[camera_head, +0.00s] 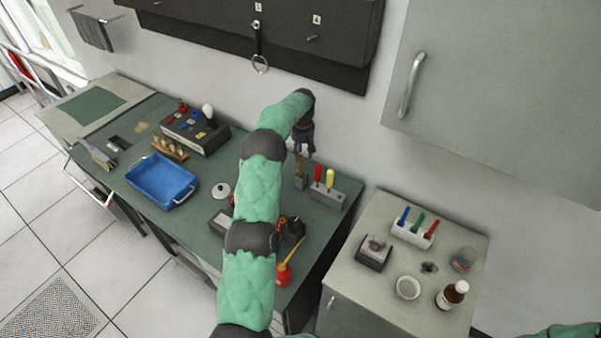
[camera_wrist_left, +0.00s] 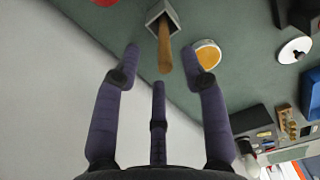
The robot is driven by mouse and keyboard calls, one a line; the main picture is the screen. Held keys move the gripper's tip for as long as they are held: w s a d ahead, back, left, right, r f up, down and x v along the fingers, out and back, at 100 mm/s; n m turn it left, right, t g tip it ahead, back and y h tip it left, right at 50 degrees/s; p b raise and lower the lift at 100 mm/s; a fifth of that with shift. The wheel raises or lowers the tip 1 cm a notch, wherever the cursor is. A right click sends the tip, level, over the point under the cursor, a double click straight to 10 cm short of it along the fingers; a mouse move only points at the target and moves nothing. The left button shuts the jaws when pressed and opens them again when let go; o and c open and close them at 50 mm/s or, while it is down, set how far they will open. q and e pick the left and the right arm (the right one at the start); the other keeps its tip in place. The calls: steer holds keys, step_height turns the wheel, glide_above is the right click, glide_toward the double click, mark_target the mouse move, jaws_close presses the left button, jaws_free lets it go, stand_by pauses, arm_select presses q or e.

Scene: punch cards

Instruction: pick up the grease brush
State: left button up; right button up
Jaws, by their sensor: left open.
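The grease brush (camera_head: 300,163) appears as a wooden handle standing upright in a small grey square holder (camera_head: 300,181) near the back edge of the green bench top. Its bristle end is hidden in the holder. In the left wrist view the handle (camera_wrist_left: 164,50) points toward the camera from the grey holder (camera_wrist_left: 165,14). My left gripper (camera_head: 302,148) is just above the handle. In the wrist view its fingers (camera_wrist_left: 168,62) are spread around the handle's end, with gaps showing on both sides. My right gripper is out of view.
A rack with red and yellow handles (camera_head: 326,190) stands close right of the holder. A round tin with orange contents (camera_wrist_left: 207,55) is beside the brush in the wrist view. A blue tray (camera_head: 162,181) lies left. The wall is close behind.

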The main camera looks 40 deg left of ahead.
mark_target(301, 164)
arm_select(q)
steer(key=shift+s+a+f+p, duration=0.1)
steer(key=shift+a+f+p, duration=0.1)
steer(key=shift+f, duration=1.6)
steer(key=shift+a+f+p, duration=0.2)
steer(key=shift+f, duration=1.55)
jaws_close()
